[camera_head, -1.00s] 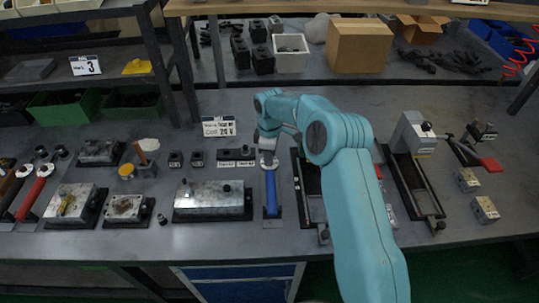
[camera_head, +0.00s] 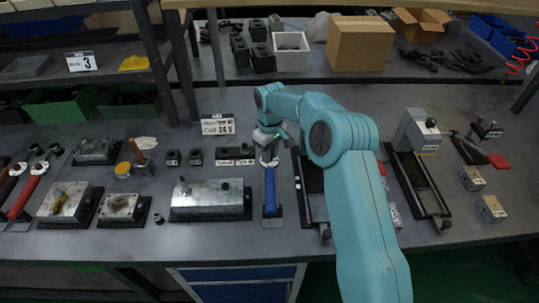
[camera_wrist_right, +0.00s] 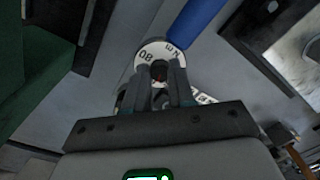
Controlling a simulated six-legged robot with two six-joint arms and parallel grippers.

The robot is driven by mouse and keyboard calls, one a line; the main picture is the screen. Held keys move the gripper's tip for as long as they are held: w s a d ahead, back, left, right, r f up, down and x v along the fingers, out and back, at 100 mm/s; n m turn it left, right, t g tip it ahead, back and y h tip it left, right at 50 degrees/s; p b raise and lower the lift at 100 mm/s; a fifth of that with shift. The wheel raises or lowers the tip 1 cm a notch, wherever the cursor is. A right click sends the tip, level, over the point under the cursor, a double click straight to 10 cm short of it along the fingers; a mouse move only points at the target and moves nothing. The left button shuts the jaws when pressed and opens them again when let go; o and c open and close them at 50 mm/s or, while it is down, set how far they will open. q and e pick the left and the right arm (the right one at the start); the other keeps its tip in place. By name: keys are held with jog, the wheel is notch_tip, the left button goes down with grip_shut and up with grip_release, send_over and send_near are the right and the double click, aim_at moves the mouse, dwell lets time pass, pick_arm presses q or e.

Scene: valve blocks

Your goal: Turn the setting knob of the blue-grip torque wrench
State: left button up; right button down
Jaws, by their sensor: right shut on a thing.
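The torque wrench has a blue grip (camera_head: 270,188) and lies on a dark holder on the bench, pointing toward the front edge. The blue grip also shows at the top of the wrist view (camera_wrist_right: 196,25). At its end is a round white dial (camera_wrist_right: 146,60) marked 80 and N m, with a dark setting knob (camera_wrist_right: 159,70) at its middle. My right gripper (camera_wrist_right: 160,82) is shut on the knob, its fingers partly hiding it. In the head view my right gripper (camera_head: 268,146) is small at the wrench's far end. My left gripper is not in view.
A metal valve block (camera_head: 210,200) stands left of the wrench and a dark rail fixture (camera_head: 312,195) right of it. A sign reading 24 V (camera_head: 217,125) stands behind. Red-handled tools (camera_head: 24,197) lie far left. My right arm covers part of the bench.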

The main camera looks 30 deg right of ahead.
jog(key=shift+m+b, duration=0.3)
jog(key=shift+m, duration=1.3)
jog(key=c, duration=1.2)
grip_release()
jog(key=shift+r, duration=0.1)
jog(key=shift+r, duration=0.4)
notch_tip(320, 180, up, 16)
jog(key=shift+d+f+p, duration=0.15)
jog(key=shift+f+p, duration=0.1)
jog(key=shift+p, duration=0.3)
